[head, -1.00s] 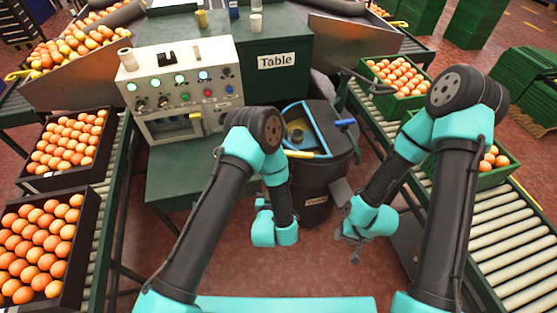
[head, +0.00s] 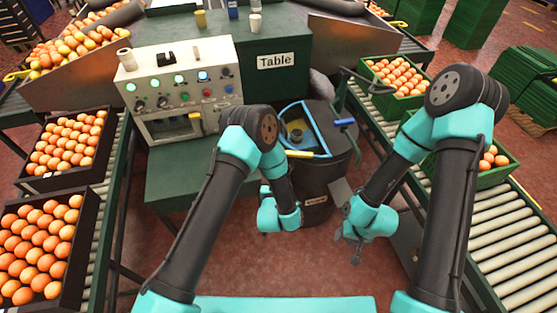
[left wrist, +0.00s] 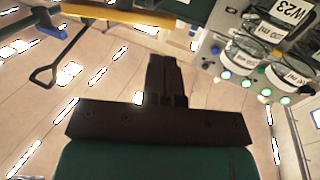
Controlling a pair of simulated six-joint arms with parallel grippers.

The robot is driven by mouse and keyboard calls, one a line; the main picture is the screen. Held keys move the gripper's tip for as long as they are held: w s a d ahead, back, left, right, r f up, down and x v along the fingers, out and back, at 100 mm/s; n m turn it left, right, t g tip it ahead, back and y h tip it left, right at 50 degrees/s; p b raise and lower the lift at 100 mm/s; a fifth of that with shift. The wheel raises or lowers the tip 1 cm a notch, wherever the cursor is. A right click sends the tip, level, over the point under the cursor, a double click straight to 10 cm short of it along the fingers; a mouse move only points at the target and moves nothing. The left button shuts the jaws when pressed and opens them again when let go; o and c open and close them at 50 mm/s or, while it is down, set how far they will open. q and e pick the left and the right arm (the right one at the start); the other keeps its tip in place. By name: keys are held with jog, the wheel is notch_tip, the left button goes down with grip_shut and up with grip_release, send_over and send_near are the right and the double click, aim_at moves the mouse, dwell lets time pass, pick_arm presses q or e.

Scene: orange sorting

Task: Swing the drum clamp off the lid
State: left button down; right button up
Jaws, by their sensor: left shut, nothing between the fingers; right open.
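A dark drum (head: 335,165) stands at centre in the head view. Its lid has a blue-framed opening (head: 322,155) with a round fitting inside. A yellow handle (head: 299,154) shows at the lid's near left, and a blue handle (head: 343,122) at its right. I cannot tell which handle belongs to the clamp. My left gripper (left wrist: 165,80) is shut and empty in the left wrist view; in the head view my own wrist hides its fingers, left of and in front of the drum. My right gripper (head: 350,244) is open and empty, to the drum's front right.
Crates of orange fruit (head: 70,148) line the left conveyor. Green crates (head: 397,78) stand on the right roller conveyor (head: 510,255). Red floor lies between.

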aim_at(293, 154)
pick_arm(q)
jog(key=w, duration=0.8)
jog(key=shift+w+d, duration=0.2)
jog(key=shift+d, duration=0.25)
